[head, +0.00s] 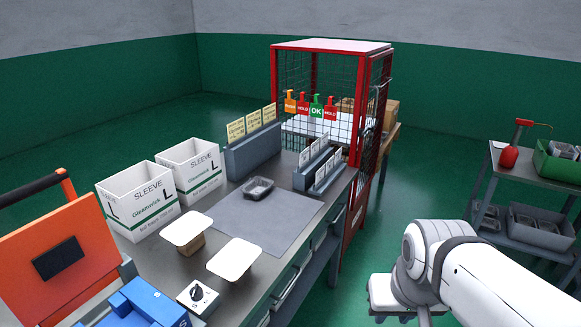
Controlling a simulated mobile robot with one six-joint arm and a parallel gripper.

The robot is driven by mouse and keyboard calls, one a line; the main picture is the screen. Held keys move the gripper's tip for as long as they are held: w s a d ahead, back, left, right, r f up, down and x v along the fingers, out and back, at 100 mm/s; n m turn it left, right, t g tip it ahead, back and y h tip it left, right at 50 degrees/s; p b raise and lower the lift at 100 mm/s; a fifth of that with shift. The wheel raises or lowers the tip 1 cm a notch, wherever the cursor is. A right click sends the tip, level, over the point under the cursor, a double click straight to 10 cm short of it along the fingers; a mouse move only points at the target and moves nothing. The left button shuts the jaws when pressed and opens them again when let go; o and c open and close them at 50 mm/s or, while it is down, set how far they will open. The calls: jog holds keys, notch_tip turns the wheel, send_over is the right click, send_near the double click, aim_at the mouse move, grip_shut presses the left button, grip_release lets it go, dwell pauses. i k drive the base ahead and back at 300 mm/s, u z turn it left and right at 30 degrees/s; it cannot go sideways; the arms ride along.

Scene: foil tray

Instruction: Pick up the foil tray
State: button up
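A small dark grey foil tray (257,188) sits upright on the workbench, at the back edge of a grey mat (270,224). It looks empty from here. My gripper (400,312) is at the lower right, beyond the bench's right side and well apart from the tray. My arm and the lower picture edge partly hide it, and its fingers are too unclear to tell whether they are open.
Two white sleeve boxes (150,196) stand left of the tray. Grey card racks (252,150) stand behind and right of it. Two white-topped blocks (235,260) are in front. A red mesh cage (332,46) rises behind. A cart (500,170) holds more trays.

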aim_at(258, 186)
jog(key=z, duration=0.1)
jog(key=i, duration=1.25)
jog(key=u, duration=0.45)
